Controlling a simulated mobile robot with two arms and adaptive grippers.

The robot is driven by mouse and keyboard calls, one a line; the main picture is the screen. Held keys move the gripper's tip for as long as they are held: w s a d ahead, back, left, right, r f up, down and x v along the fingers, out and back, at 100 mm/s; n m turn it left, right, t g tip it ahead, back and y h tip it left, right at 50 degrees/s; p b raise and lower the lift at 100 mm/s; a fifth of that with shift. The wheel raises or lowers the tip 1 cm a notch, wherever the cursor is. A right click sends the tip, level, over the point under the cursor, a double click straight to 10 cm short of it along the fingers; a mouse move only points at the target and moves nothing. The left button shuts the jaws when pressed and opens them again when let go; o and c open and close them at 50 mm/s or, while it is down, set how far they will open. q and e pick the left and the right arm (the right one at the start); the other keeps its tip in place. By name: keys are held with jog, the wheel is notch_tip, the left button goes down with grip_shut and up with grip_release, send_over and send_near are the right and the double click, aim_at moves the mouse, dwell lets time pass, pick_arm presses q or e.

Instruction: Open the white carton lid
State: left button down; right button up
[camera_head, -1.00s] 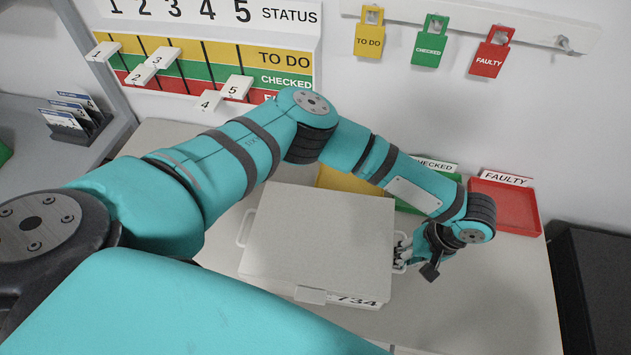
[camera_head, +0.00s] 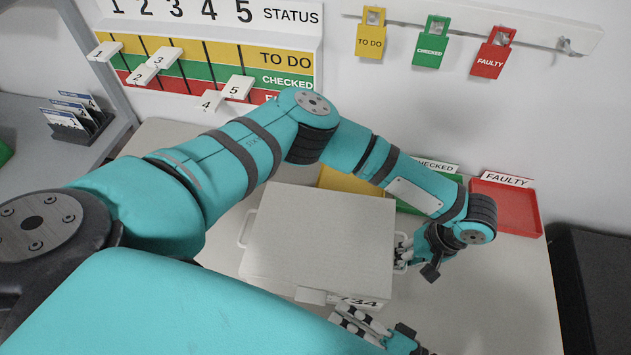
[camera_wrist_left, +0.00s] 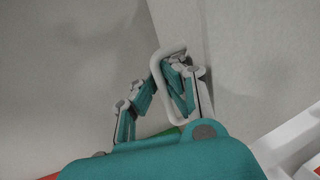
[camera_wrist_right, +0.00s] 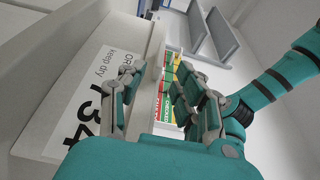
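The white carton (camera_head: 320,235) stands on the table with its lid down and a tab (camera_head: 311,296) at its front edge. Its front label (camera_wrist_right: 88,105) shows in the right wrist view. My left gripper (camera_head: 402,250) is at the carton's right side handle. In the left wrist view the white handle loop (camera_wrist_left: 168,50) has one finger of my left gripper (camera_wrist_left: 160,88) inside it and one outside, closed about its bar. My right gripper (camera_head: 345,316) is in front of the carton. In the right wrist view its fingers (camera_wrist_right: 152,100) are apart, with a pale carton edge between them.
A yellow tray (camera_head: 350,181), a green tray (camera_head: 445,181) and a red tray (camera_head: 505,207) lie behind the carton. A status board (camera_head: 215,50) and hanging tags (camera_head: 431,48) are on the wall. The table's right front (camera_head: 480,300) is clear.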

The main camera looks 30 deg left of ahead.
jog(key=a, duration=0.6)
jog(key=shift+a, duration=0.25)
jog(key=shift+f, duration=0.1)
grip_shut()
